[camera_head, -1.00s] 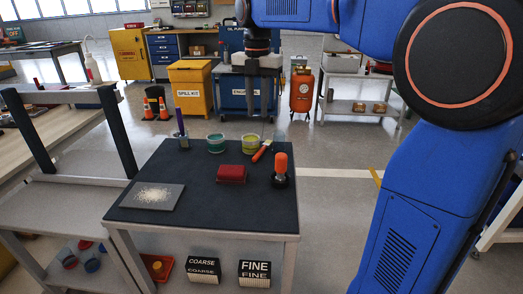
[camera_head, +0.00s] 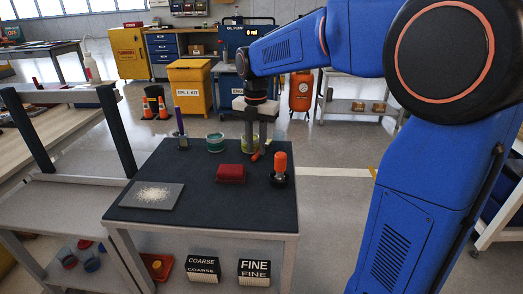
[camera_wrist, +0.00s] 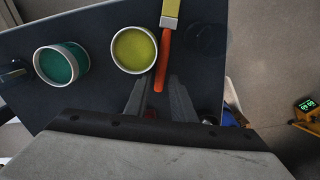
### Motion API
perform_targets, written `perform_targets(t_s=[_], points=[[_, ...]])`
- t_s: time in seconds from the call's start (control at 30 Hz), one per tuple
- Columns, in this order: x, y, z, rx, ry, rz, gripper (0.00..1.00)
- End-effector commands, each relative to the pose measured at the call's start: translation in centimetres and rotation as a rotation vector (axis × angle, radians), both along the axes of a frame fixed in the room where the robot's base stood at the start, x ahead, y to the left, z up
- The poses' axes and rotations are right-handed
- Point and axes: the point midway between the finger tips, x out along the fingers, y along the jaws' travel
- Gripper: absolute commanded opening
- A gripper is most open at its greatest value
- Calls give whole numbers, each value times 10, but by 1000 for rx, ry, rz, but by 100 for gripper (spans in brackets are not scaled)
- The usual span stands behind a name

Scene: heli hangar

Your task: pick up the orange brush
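The orange brush (camera_wrist: 162,60) lies on the dark table top beside the yellow cup (camera_wrist: 134,49). Its orange handle points toward my gripper and its pale head points away in the wrist view. In the head view only the orange handle end (camera_head: 254,156) shows, and my gripper hides the rest. My gripper (camera_wrist: 159,82) is open and empty, its two fingers apart above the table. The handle end appears between the fingertips in the wrist view. I cannot tell the height left between fingers and handle.
On the table (camera_head: 215,198) stand a teal cup (camera_head: 215,143), a purple-handled tool (camera_head: 181,130), a red block (camera_head: 230,173) and an orange-topped black-based object (camera_head: 280,166). A grey plate (camera_head: 128,194) with pale grains lies at left. The front right is clear.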

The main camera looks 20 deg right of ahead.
Motion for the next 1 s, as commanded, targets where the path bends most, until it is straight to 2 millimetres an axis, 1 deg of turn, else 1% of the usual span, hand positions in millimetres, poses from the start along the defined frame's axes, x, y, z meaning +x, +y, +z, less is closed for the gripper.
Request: perform_targets(t_s=[0.03,0.13,0.23,0.43,0.47,0.5,0.53,0.87,1.0], points=[[0,0,-6,0,1,0,23],[0,0,-15,0,1,0,23],[0,0,-18,0,-1,-1,23],[0,0,-18,0,-1,-1,23],[0,0,-18,0,-1,-1,16],[0,0,-18,0,-1,-1,6],[0,0,-18,0,-1,-1,0],[0,0,-18,0,-1,-1,0],[0,0,-13,0,-1,-1,0]])
